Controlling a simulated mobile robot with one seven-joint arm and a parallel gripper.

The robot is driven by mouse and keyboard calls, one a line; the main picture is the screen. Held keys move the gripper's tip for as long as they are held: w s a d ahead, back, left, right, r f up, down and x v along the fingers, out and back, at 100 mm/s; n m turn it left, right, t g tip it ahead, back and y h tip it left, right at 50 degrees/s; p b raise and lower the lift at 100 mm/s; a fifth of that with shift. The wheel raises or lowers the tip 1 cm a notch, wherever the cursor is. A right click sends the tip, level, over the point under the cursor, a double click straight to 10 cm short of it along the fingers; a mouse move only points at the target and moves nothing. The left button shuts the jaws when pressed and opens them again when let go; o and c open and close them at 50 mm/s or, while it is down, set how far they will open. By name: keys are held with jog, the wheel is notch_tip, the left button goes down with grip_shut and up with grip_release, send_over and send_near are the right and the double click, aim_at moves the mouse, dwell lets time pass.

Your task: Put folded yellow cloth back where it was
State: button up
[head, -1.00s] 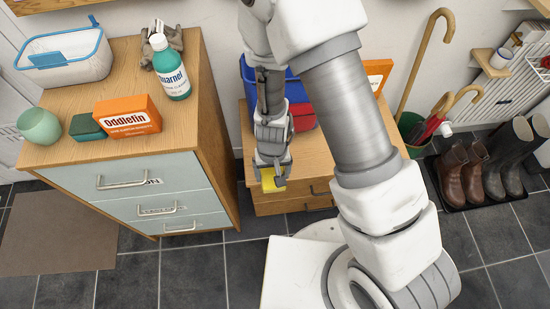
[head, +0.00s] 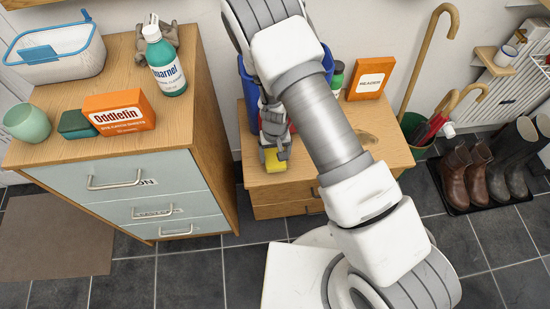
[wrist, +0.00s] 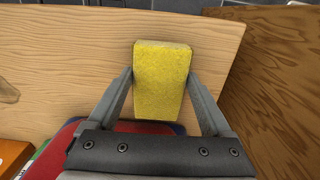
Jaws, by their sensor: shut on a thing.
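The folded yellow cloth (head: 276,160) is a small yellow block held between the fingers of my gripper (head: 273,152). In the wrist view the cloth (wrist: 162,80) stands between my two fingertips (wrist: 161,82), which press on its two sides. In the head view the cloth is at the front left of the low wooden cabinet top (head: 290,176). I cannot tell whether it touches the wood. My arm hides part of the cabinet top.
A blue bin (head: 249,92) stands behind my gripper, with something red by it. An orange box (head: 370,78) and a green jar (head: 337,74) stand at the cabinet's back right. The taller drawer unit (head: 208,130) rises close on the left. The cabinet's front right is clear.

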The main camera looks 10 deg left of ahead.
jog(key=shift+f, duration=0.7)
jog(key=shift+r, duration=0.1)
jog(key=o, duration=1)
